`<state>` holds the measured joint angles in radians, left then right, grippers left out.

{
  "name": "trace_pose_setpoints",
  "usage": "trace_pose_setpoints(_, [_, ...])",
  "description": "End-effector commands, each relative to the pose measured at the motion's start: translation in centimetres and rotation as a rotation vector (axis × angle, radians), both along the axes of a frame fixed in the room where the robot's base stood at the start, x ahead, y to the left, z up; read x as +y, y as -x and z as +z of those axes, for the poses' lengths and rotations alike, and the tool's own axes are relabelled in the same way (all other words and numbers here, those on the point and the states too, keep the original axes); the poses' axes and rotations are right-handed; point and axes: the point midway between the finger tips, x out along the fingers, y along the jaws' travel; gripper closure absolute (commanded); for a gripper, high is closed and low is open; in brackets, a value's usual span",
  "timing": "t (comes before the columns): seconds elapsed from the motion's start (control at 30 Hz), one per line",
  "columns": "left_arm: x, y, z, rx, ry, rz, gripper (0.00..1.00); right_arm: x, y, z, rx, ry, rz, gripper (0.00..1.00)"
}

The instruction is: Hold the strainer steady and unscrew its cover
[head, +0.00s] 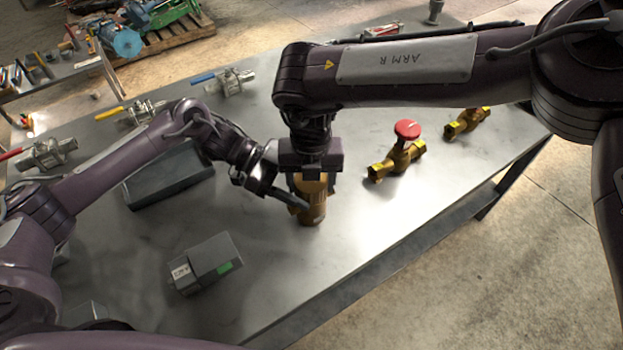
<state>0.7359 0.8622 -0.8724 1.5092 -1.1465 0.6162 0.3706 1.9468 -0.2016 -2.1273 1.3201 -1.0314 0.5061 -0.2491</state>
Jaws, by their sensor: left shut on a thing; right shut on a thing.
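The brass strainer (314,211) stands on the metal table, below both grippers. My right gripper (311,180) comes down from above and is shut on the top part of the strainer, where its cover would be; its fingers hide much of that part. My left gripper (290,201) reaches in from the left and is shut on the strainer's body from the side. The seam between cover and body cannot be made out.
A brass valve with a red handwheel (406,130) and another brass fitting (467,122) lie to the right. A grey box with a green label (207,262) is at front left, a dark tray (170,178) behind it. Several lever valves (222,82) line the back.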

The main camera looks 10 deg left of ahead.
Motion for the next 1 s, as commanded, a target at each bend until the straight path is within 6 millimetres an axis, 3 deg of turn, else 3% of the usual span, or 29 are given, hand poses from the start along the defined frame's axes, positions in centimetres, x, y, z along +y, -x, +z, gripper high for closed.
trace_pose_setpoints(0.2, [-0.06, -0.04, 0.15, -0.003, 0.003, -0.002, 1.0, 0.07, 0.0, 0.07, 0.0, -0.001, 0.249, 0.68])
trace_pose_setpoints(0.5, [-0.06, -0.04, 0.15, -0.003, 0.003, -0.002, 1.0, 0.06, -0.01, 0.07, 0.0, -0.002, 0.265, 0.68])
trace_pose_setpoints(0.53, [-0.06, -0.04, 0.15, -0.003, 0.003, -0.002, 1.0, 0.05, -0.01, 0.07, 0.0, -0.002, 0.264, 0.38])
trace_pose_setpoints(0.67, [-0.06, -0.04, 0.16, -0.003, 0.003, -0.002, 1.0, 0.07, 0.01, 0.06, 0.0, -0.002, 0.264, 0.21])
trace_pose_setpoints(1.0, [-0.15, -0.02, 0.18, -0.002, 0.004, -0.002, 1.0, 0.23, 0.21, -0.05, 0.004, -0.004, 0.267, 0.19])
